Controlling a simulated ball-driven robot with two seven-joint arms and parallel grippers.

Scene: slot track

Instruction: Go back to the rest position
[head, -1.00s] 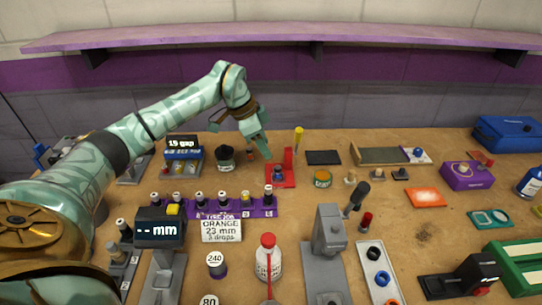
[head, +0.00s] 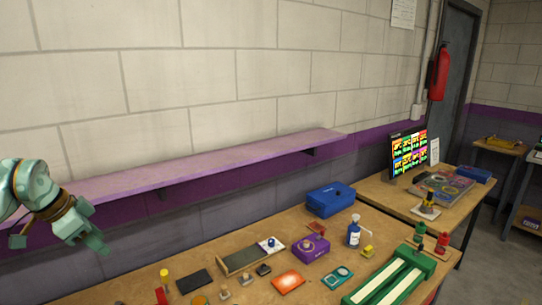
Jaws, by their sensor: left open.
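My left gripper (head: 90,243) is at the left edge of the head view, raised in front of the wall and left of the bench items. Its jaws are open, and I see nothing between them. The rest of my left arm is cut off by the picture's left edge. My right gripper is not in view.
The wooden bench (head: 217,250) holds a blue box (head: 331,199), a purple box (head: 311,247), a pump bottle (head: 354,233), an orange plate (head: 287,281) and a green slotted track (head: 392,283). A purple shelf (head: 200,172) juts from the wall. A second table (head: 380,190) stands right.

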